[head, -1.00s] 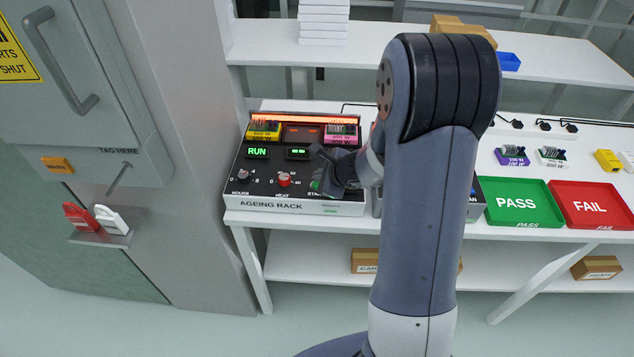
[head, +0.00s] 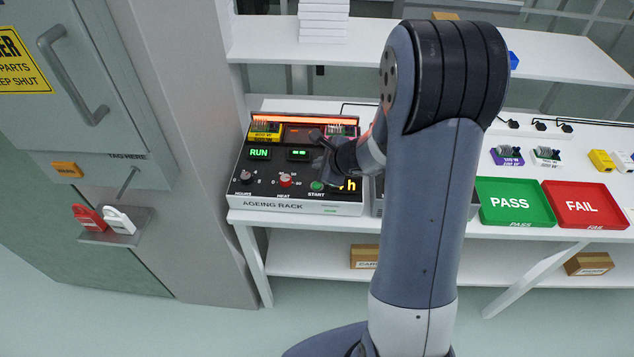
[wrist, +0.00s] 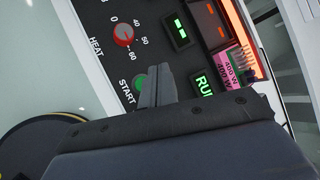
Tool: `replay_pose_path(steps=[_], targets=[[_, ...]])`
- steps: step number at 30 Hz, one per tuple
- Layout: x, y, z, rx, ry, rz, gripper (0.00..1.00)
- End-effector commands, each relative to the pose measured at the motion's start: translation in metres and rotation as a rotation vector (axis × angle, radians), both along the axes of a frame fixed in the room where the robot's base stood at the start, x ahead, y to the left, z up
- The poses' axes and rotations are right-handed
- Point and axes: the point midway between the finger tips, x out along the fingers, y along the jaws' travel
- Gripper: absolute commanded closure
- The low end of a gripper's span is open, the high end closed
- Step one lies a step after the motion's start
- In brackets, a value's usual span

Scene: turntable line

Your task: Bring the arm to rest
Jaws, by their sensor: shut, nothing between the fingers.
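My gripper (head: 322,140) is shut and empty. It hovers over the right part of the ageing rack (head: 262,197), which has a black panel, knobs and a lit RUN display (head: 259,153). In the wrist view the closed fingers (wrist: 157,85) appear beside the green START button (wrist: 140,82), and I cannot tell the exact gap. The red HEAT knob (wrist: 123,35) is also in that view. My arm covers the bench just right of the rack.
A green PASS tray (head: 514,203) and a red FAIL tray (head: 590,205) stand on the bench at right. A shelf (head: 300,62) runs behind. A grey cabinet with a handle (head: 72,75) and padlocks (head: 118,220) is at left. Open floor lies in front.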

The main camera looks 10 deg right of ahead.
Motion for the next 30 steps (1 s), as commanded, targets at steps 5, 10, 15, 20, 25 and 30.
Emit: replay_pose_path(steps=[5, 10, 15, 20, 25, 30], targets=[[0.000, 0.000, 0.000, 0.000, 0.000, 0.000, 1.00], [0.000, 0.000, 0.000, 0.000, 0.000, 0.000, 1.00], [0.000, 0.000, -0.003, 0.000, 0.000, 0.000, 1.00], [0.000, 0.000, -0.012, 0.000, 0.001, 0.001, 1.00], [0.000, 0.000, -0.015, 0.001, 0.002, 0.000, 1.00], [0.000, 0.000, -0.010, 0.002, 0.003, 0.000, 1.00]])
